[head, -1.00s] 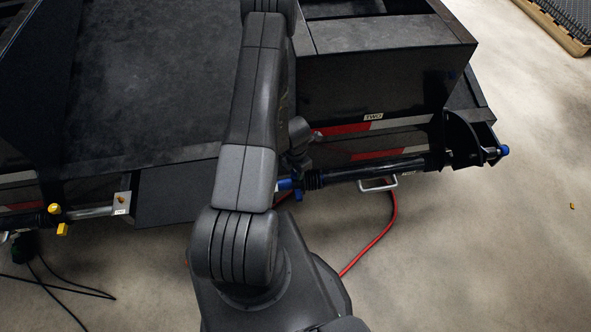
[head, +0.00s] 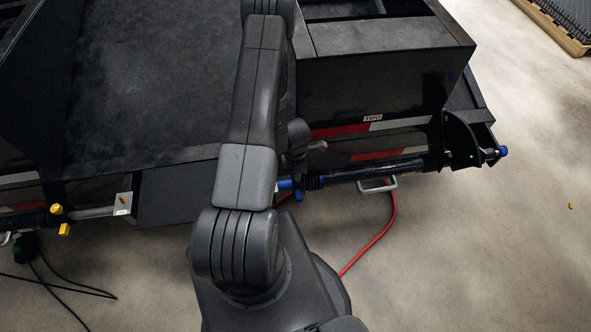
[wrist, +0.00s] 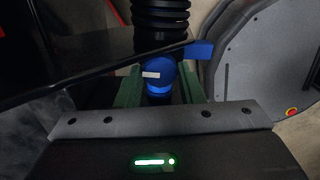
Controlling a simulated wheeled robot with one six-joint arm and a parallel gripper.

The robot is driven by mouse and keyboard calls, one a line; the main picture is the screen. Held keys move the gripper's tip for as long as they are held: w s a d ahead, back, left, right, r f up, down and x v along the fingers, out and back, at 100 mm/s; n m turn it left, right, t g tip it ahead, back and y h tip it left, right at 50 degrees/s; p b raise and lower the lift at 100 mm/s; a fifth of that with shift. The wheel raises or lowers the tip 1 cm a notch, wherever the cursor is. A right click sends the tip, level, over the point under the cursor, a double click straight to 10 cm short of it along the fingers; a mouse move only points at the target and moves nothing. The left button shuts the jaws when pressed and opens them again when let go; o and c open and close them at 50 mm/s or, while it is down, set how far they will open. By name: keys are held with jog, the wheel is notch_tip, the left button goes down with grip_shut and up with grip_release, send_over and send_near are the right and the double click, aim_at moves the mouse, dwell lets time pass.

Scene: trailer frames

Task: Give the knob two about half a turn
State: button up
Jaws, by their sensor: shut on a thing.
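A round blue knob (wrist: 158,72) with a white mark is in the middle of the wrist view, in front of a black ribbed sleeve. My gripper (wrist: 160,88) is shut on it, with one green finger on each side. In the head view a blue part (head: 285,185) shows beside my arm, at the left end of a black rod. My arm hides the gripper there. A small label reading TWO (head: 372,118) is on the black trailer frame above that rod. I cannot read a label on the held knob itself.
A small blue lever (wrist: 199,50) sits just right of the knob. A red hose (head: 375,240) runs on the floor below the rod. Another blue end (head: 503,151) is at the far right, and yellow fittings (head: 56,209) are at the left. The right-hand floor is mostly clear.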

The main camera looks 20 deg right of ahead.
jog(key=shift+m, duration=1.2)
jog(key=o, duration=1)
jog(key=shift+d, duration=0.1)
jog(key=shift+p, duration=0.3)
notch_tip(320, 180, up, 14)
jog(key=p, duration=0.9)
jog(key=shift+f+p, duration=0.15)
jog(key=shift+p, duration=0.2)
